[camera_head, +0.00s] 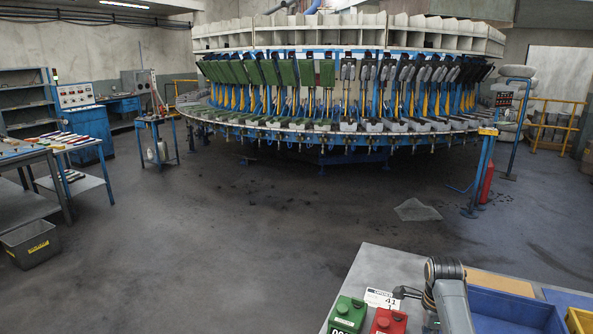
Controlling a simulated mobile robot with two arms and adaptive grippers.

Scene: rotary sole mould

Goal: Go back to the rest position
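My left gripper is not in view. A grey arm link, which looks like part of my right arm, rises from the bottom edge at the lower right, with dark rings at its top. A small dark hooked piece beside it, over the table, may be the tip of my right gripper (405,292). It is too small and too covered to tell whether it is open or shut. I see nothing clearly held. The large rotary mould machine (345,128) stands across the room, with a ring of moulds and upright green, grey and black panels.
A grey table (385,268) at lower right carries a green container (347,314), a red one (388,322), a white card (382,299) and a blue bin (510,312). A workbench (30,155) and dark bin (30,244) stand at left. The middle floor is open.

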